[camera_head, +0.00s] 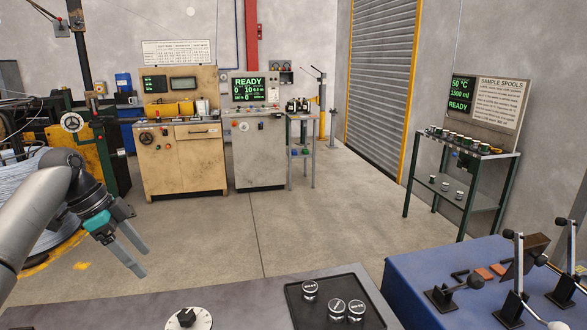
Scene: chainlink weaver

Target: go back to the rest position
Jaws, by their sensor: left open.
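My left gripper (133,257) hangs in the air at the left of the head view. Its two fingers point down and are apart, with nothing between them. It is up and to the left of the grey bench (235,303) in front of me and touches nothing that I can see. My right gripper is not in view.
A black tray (292,312) with several round labelled pieces lies on the grey bench, with a dial (187,319) left of it. A blue bench (400,277) with levers stands at the right. Floor is clear before the machine cabinets (183,165) and sample stand (476,203).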

